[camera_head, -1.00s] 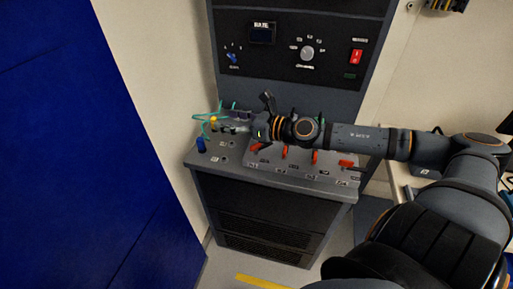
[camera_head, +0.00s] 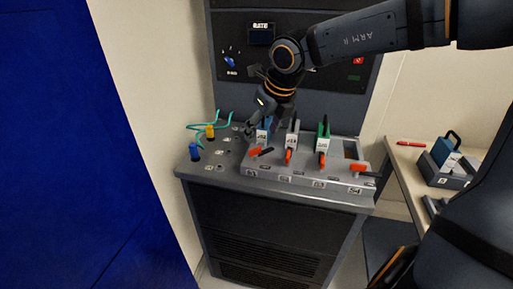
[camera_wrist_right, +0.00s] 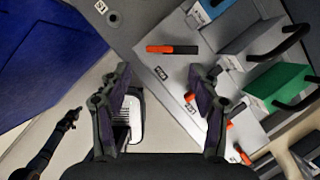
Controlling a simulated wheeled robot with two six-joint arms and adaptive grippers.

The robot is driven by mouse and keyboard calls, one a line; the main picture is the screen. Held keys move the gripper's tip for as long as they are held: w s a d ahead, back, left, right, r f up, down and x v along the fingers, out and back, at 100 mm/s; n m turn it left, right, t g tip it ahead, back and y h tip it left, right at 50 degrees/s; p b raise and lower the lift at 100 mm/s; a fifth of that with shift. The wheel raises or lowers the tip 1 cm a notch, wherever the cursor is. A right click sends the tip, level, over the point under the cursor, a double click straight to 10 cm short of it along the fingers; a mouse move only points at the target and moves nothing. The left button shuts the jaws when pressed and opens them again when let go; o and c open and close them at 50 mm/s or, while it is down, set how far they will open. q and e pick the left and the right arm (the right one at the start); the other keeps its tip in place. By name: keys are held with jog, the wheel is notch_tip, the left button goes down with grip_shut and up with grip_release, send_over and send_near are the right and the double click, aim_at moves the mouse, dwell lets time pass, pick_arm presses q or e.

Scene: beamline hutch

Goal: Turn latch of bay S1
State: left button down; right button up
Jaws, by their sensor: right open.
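The S1 latch (camera_head: 262,151), a red and black lever, lies crosswise at the left end of the bay block. It also shows in the right wrist view (camera_wrist_right: 172,49), ahead of the fingers. A blue module (camera_head: 264,133) stands in bay S1 behind it. My right gripper (camera_head: 250,130) is open and empty, above and left of the latch, apart from it in the wrist view. A dark arm-like shape (camera_wrist_right: 45,145) at the lower left of that view may be my left arm. Its finger state is unclear.
The S2 latch (camera_head: 288,157) and S3 latch (camera_head: 322,160) point lengthwise; the S4 latch (camera_head: 360,168) lies crosswise. A grey module (camera_head: 292,133) and a green module (camera_head: 324,136) stand behind. Blue (camera_head: 194,152) and yellow (camera_head: 210,131) plugs with green cables stand at left.

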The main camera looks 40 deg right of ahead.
aim_at(256, 148)
jog(key=x, duration=0.7)
jog(key=shift+w+f, duration=0.1)
jog(key=shift+f, duration=0.15)
jog(key=c, duration=1.2)
jog(key=shift+o, duration=0.2)
jog(key=n+y+p, duration=0.1)
jog(key=n, duration=0.1)
jog(key=n+y+p, duration=0.1)
jog(key=n+p, duration=0.1)
jog(key=n, duration=0.1)
jog(key=shift+d+r, duration=0.15)
jog(key=shift+d, duration=0.05)
jog(key=shift+n+g+y+p, duration=0.4)
jog(key=shift+n+g+p, duration=0.15)
jog(key=shift+n, duration=0.75)
